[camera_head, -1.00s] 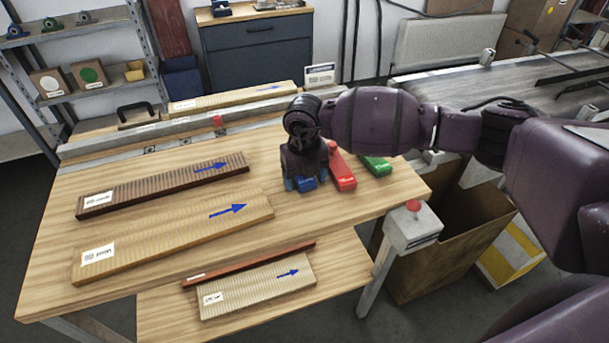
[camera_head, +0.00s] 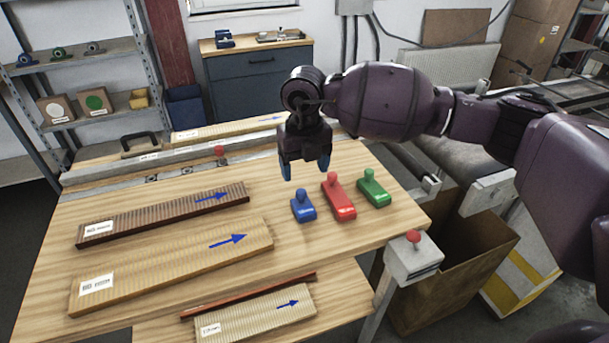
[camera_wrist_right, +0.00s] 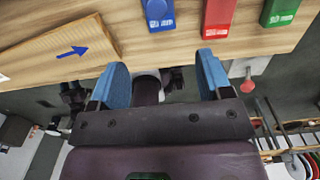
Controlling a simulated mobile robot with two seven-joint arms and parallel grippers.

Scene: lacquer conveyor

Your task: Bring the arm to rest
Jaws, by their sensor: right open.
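My right gripper (camera_head: 305,170) hangs above the wooden table (camera_head: 290,258), pointing down, with its blue fingertips spread and nothing between them. It also shows in the right wrist view (camera_wrist_right: 160,82), open and empty. Below it, the blue handled block (camera_head: 303,207) stands on the table, apart from the fingers. The red handled block (camera_head: 339,198) and the green handled block (camera_head: 374,188) stand to its right. In the right wrist view the blue block (camera_wrist_right: 159,14), red block (camera_wrist_right: 218,18) and green block (camera_wrist_right: 280,12) are cut by the top edge. My left gripper is out of view.
Ribbed boards with blue arrows lie left: a dark one (camera_head: 165,213) and a light one (camera_head: 175,262). A grey rail (camera_head: 185,160) runs along the back. A red-button box (camera_head: 414,257) sits at the right corner, above a cardboard bin (camera_head: 455,270).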

